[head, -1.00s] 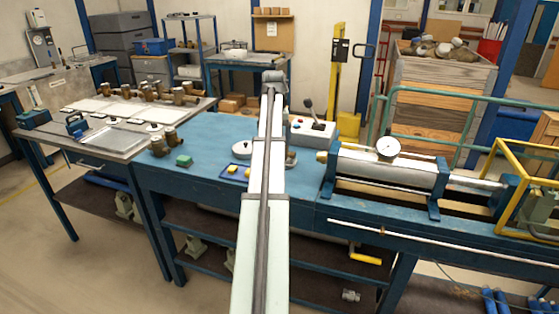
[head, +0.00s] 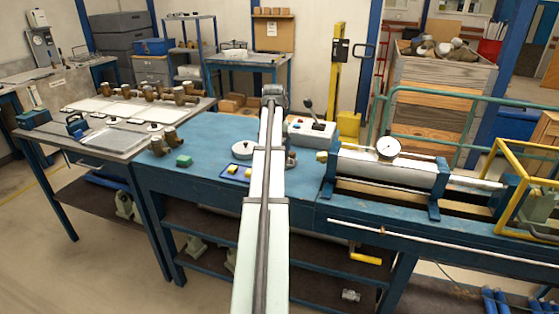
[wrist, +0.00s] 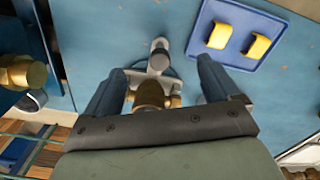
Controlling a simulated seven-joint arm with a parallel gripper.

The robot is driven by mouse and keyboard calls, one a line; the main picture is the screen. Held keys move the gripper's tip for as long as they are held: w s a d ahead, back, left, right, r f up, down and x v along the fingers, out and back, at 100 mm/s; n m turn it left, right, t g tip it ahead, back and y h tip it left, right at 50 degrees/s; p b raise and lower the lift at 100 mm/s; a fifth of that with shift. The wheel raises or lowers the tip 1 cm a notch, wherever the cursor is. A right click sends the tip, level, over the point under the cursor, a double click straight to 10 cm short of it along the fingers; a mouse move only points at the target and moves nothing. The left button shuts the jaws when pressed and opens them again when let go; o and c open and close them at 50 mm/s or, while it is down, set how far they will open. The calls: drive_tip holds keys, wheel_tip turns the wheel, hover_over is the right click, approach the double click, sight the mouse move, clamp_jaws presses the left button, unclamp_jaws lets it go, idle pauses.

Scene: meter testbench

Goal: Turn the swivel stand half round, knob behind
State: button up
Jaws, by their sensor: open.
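The likely swivel stand (wrist: 150,93) shows in the wrist view as a pale base with a brass fitting on it. A grey rounded knob or post (wrist: 158,56) stands on its upper side in that view, the side nearer my body. My gripper (wrist: 160,70) is open, with one blue-grey finger on each side of the stand and gaps between. It holds nothing. My palm hides the lower part of the stand. In the head view my arm hides most of the stand; a small brass-grey part (head: 291,160) shows just right of the arm.
A blue tray (wrist: 197,50) with two yellow blocks lies close beside my right-hand finger in the wrist view. A brass fitting (wrist: 15,72) is at the left edge. In the head view, a white round lidded thing (head: 242,151) and a lever box (head: 312,131) stand nearby.

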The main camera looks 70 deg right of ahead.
drive_tip(key=shift+f, duration=1.15)
drive_tip(key=shift+c, duration=0.3)
drive_tip(key=c, duration=0.4)
